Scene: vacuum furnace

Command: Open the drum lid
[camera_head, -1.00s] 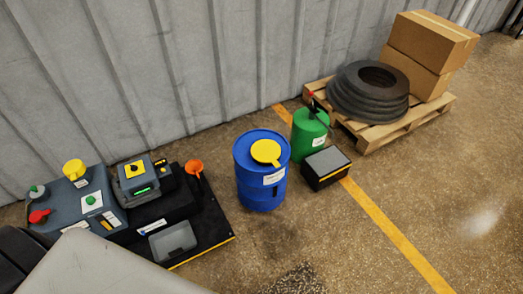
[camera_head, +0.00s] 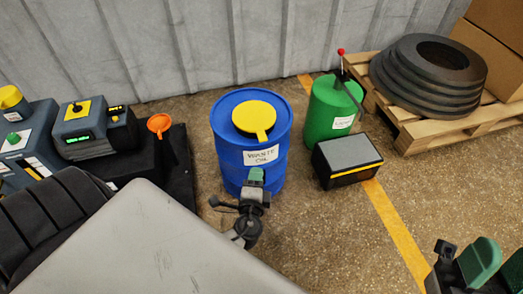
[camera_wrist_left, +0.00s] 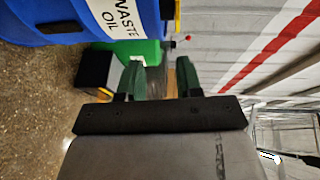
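A blue drum (camera_head: 233,165) labelled "WASTE OIL" stands upright on the floor. Its round yellow lid (camera_head: 258,114) lies flat on top, with a tab pointing toward me. My left gripper (camera_head: 247,184) is in front of the drum, below the label and lower than the lid. In the left wrist view its two green fingers (camera_wrist_left: 159,76) are apart with nothing between them. That view shows the drum (camera_wrist_left: 60,18) sideways at the upper left, with a yellow edge of the lid (camera_wrist_left: 177,15). My right gripper (camera_head: 498,262), partly cut off at the lower right, is open and empty.
A green can (camera_head: 325,112) and a black box with a grey top (camera_head: 347,160) stand right of the drum. A pallet (camera_head: 430,132) holds dark rings (camera_head: 425,80) and cartons. An orange funnel (camera_head: 160,124) and machinery are at left. A corrugated wall (camera_head: 150,40) is behind.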

